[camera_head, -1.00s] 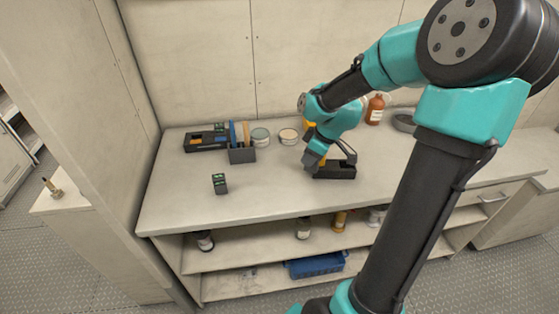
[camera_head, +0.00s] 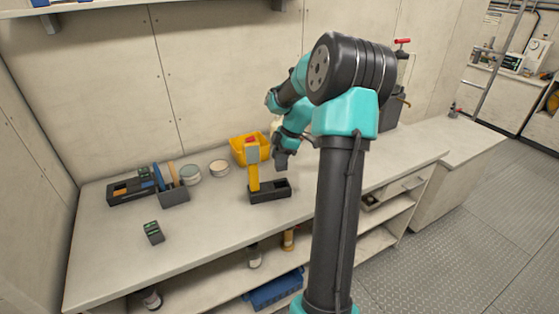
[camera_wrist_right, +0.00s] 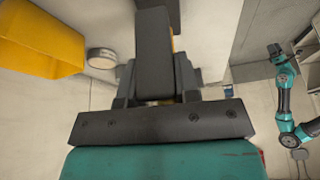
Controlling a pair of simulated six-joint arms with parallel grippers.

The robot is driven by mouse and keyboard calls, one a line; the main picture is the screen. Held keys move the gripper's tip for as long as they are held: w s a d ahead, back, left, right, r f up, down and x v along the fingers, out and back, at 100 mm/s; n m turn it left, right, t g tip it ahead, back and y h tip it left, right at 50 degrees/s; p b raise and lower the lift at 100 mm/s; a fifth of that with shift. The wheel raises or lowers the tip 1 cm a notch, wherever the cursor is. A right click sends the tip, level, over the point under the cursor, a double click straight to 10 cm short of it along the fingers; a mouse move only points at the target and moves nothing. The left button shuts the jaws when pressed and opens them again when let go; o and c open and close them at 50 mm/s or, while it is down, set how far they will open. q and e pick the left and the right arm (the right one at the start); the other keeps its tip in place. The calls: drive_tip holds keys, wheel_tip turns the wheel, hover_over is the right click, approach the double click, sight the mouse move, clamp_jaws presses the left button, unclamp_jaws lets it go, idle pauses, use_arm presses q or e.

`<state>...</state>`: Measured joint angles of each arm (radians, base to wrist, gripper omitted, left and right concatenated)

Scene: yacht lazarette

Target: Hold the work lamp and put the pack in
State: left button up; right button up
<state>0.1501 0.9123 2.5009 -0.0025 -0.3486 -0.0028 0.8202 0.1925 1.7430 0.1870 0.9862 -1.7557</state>
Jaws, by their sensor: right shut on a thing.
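My right gripper (camera_head: 282,160) is at the lamp's right side, above the base, shut on the lamp. The right wrist view shows a dark block (camera_wrist_right: 155,50) at the jaws with a thin yellow edge behind it. The contact itself is hidden. The pack (camera_head: 153,232), small and dark with green marks, lies on the bench at the front left, apart from the lamp.
A yellow bin (camera_head: 240,153) stands behind the lamp. The bench between pack and lamp is clear. A blue box (camera_head: 275,291) lies on the shelf below.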

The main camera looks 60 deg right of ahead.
sight(279, 169)
drive_tip(key=shift+f, duration=0.1)
drive_tip(key=shift+f, duration=2.6)
use_arm(q)
drive_tip(key=shift+c, duration=0.4)
